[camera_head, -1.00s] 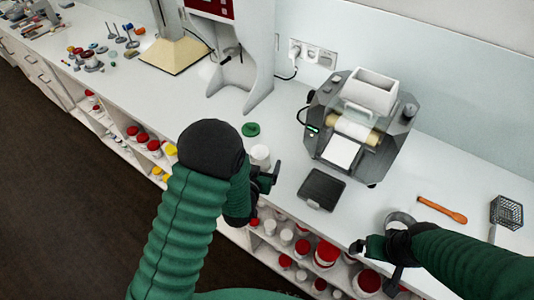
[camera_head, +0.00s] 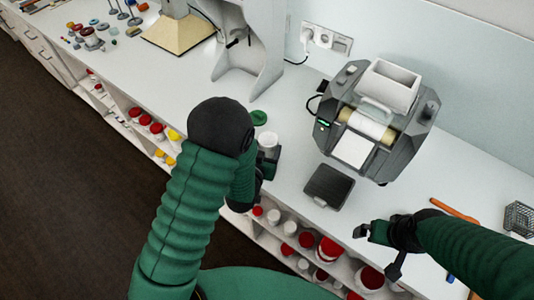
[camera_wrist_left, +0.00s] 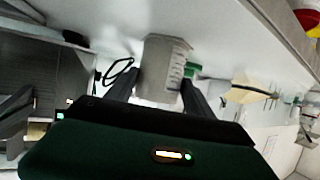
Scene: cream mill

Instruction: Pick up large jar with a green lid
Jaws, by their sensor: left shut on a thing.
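A white jar (camera_head: 268,141) stands on the counter near its front edge, partly hidden by my left gripper in the head view. A green lid (camera_head: 259,117) lies on the counter just behind it, apart from the jar. My left gripper (camera_head: 266,166) is shut on the jar. In the left wrist view the jar (camera_wrist_left: 163,62) is between the two dark fingers and shows graduation marks; the green lid (camera_wrist_left: 193,69) shows beside it. My right gripper (camera_head: 376,254) is open and empty over the counter's front edge at right.
A grey machine (camera_head: 375,125) stands at the back right, with a dark flat plate (camera_head: 328,187) before it. A tall grey stand (camera_head: 250,50) is behind the lid. Shelves below hold several red-lidded jars (camera_head: 329,248). An orange utensil (camera_head: 453,210) and wire basket (camera_head: 519,218) lie far right.

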